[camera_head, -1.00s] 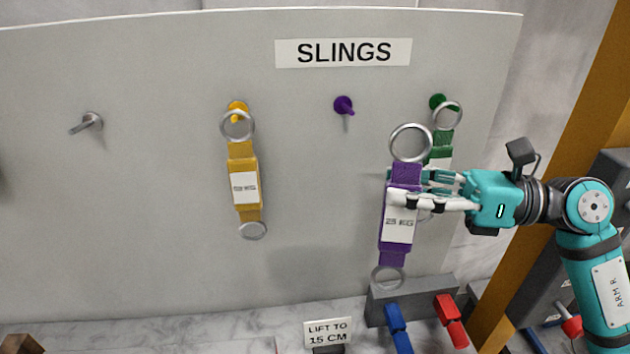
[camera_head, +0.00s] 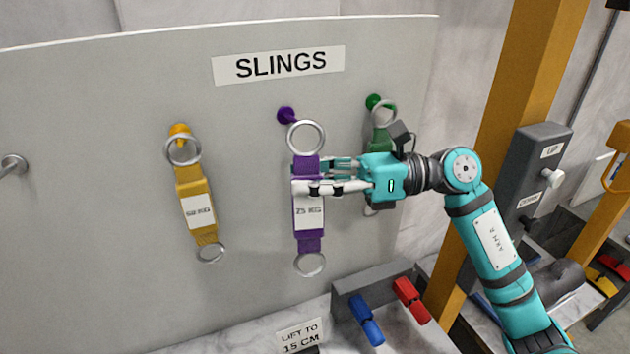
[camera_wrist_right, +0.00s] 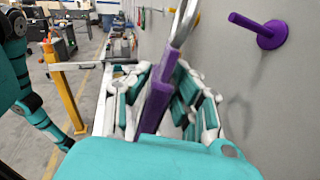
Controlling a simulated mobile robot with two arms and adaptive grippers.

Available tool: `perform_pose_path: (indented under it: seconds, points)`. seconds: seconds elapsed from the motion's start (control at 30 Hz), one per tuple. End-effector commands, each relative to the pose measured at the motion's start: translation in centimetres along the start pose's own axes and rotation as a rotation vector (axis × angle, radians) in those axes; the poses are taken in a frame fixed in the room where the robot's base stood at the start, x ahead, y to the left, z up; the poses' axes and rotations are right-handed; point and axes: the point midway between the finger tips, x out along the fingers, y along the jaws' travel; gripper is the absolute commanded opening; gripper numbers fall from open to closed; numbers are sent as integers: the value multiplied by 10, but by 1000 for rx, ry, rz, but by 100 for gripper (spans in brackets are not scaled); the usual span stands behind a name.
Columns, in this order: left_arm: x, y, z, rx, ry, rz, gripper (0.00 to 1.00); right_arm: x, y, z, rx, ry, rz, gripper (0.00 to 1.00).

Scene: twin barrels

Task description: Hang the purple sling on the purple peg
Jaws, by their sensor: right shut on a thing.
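The purple sling (camera_head: 308,241) hangs upright from my right gripper (camera_head: 312,179), which is shut on its upper part in the head view. Its metal top ring (camera_head: 306,138) is just below and to the right of the purple peg (camera_head: 286,115). In the right wrist view, the purple sling (camera_wrist_right: 156,105) stands between the fingers (camera_wrist_right: 158,105). There the purple peg (camera_wrist_right: 262,30) sticks out from the board to the right of the ring, clearly apart from it. My left gripper is in neither view.
A yellow sling (camera_head: 195,205) hangs on the yellow peg (camera_head: 180,130) to the left. A green sling (camera_head: 381,138), partly behind my right gripper, hangs at the green peg (camera_head: 373,101). A grey block with blue (camera_head: 367,320) and red handles (camera_head: 411,300) stands below.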

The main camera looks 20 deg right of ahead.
Motion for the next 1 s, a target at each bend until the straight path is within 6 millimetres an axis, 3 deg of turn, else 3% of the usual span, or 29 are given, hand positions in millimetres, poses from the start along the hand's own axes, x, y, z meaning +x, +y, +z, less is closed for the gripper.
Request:
perform_pose_path:
  seconds: [0.2,0.77,1.0]
  points:
    - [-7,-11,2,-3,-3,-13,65,4,-12,3,0,-2,0,0]
    - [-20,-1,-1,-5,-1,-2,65,13,-44,8,1,-1,0,0]
    - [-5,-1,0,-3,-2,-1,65,16,-57,2,-1,-1,0,0]
